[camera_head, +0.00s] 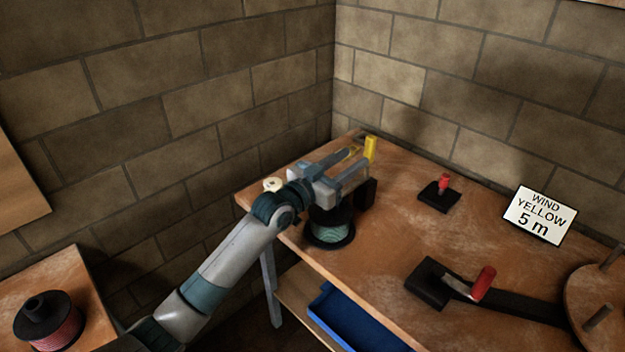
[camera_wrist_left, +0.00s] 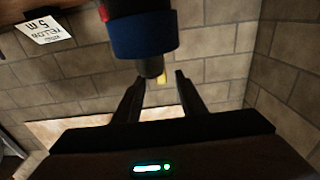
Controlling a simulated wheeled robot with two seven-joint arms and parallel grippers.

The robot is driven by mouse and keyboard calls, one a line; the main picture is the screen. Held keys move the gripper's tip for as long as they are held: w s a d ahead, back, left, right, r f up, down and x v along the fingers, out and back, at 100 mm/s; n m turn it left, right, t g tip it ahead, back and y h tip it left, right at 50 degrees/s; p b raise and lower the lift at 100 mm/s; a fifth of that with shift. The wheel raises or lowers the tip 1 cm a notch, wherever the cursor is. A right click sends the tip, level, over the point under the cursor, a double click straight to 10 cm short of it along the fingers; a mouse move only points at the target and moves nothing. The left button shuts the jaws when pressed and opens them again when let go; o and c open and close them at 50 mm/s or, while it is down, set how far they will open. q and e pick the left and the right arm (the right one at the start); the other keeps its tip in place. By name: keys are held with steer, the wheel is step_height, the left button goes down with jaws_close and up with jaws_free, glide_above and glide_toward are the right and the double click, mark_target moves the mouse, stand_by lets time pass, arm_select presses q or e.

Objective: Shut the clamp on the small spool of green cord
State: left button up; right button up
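The small spool of green cord (camera_head: 330,234) stands upright on the wooden table near its left edge, between black flanges; my left gripper covers part of its top. My left gripper (camera_head: 358,162) is above and behind it, its fingers pointing toward the back corner. In the left wrist view its fingers (camera_wrist_left: 158,78) are apart, with nothing gripped. An upright yellow piece (camera_head: 370,149), perhaps the clamp's handle, stands at the fingertips; a bit of yellow (camera_wrist_left: 162,79) shows between them in the wrist view. The clamp's body is mostly hidden. My right gripper is not in view.
Red-handled fittings (camera_head: 438,195) (camera_head: 480,284) stand on the table, right of the spool. A sign (camera_head: 540,214) reads "WIND YELLOW 5 m". A blue cylinder with a dark tip (camera_wrist_left: 143,35) hangs close before the wrist camera. A blue tray (camera_head: 352,325) sits below. Brick walls close the corner.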

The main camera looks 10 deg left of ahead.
arm_select(q)
steer(key=p+v, duration=0.1)
steer(key=v, duration=0.2)
steer(key=shift+s+a+r, duration=0.15)
steer(key=shift+s, duration=0.1)
steer(key=p+v, duration=0.3)
steer(key=v, duration=0.5)
steer(key=shift+s+a, duration=0.25)
steer(key=shift+s, duration=0.05)
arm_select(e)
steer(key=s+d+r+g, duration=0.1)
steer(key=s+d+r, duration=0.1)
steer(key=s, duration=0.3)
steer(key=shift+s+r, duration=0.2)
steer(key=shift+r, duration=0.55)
